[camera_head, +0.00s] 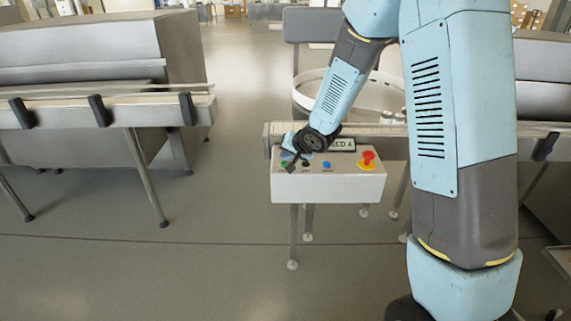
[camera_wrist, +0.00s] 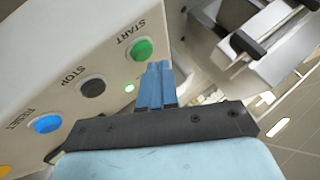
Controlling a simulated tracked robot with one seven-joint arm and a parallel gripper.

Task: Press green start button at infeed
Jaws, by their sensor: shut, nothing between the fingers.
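The green start button (camera_wrist: 141,50) shows in the wrist view under the word START on the pale control box (camera_wrist: 75,45). The box also shows in the head view (camera_head: 330,188). My gripper (camera_wrist: 159,66) has its blue fingers together, with nothing between them. The fingertips are close beside the green button, just below and right of it in the wrist view. I cannot tell whether they touch the box face. In the head view my gripper (camera_head: 291,166) is at the box's left end and largely covers the green button there.
On the same box are the black stop button (camera_wrist: 92,87), the blue reset button (camera_wrist: 47,123) and a red emergency knob (camera_head: 368,158) on yellow. A small green light (camera_wrist: 129,88) glows near the fingers. A conveyor rail (camera_head: 475,128) runs behind the box.

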